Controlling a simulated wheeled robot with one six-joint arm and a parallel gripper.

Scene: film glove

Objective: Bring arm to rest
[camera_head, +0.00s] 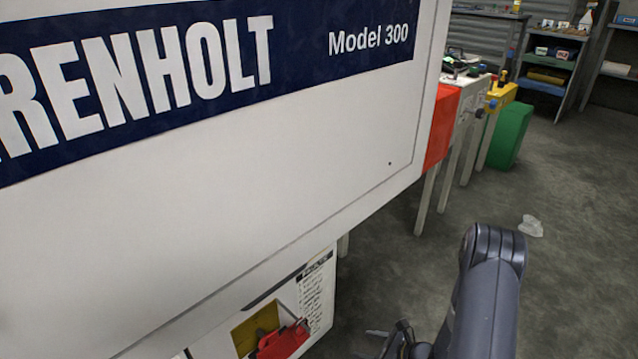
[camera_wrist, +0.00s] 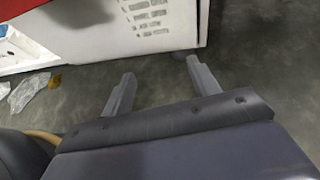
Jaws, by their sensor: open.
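My gripper (camera_wrist: 158,80) shows in the wrist view with its two grey fingers spread well apart. Nothing is between the fingers, and grey floor shows behind them. In the head view my dark grey arm (camera_head: 488,290) rises at the lower right, bent at a rounded joint. Part of the gripper (camera_head: 400,340) shows at the bottom edge, cut off by the frame. It is to the right of the white machine's lower part.
A large white machine (camera_head: 200,230) marked "Model 300" fills the left. A red handle-like part (camera_head: 284,340) sits low on it. A green bin (camera_head: 511,135) and shelves (camera_head: 553,60) stand behind. A crumpled clear film (camera_head: 531,226) lies on otherwise open floor at right.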

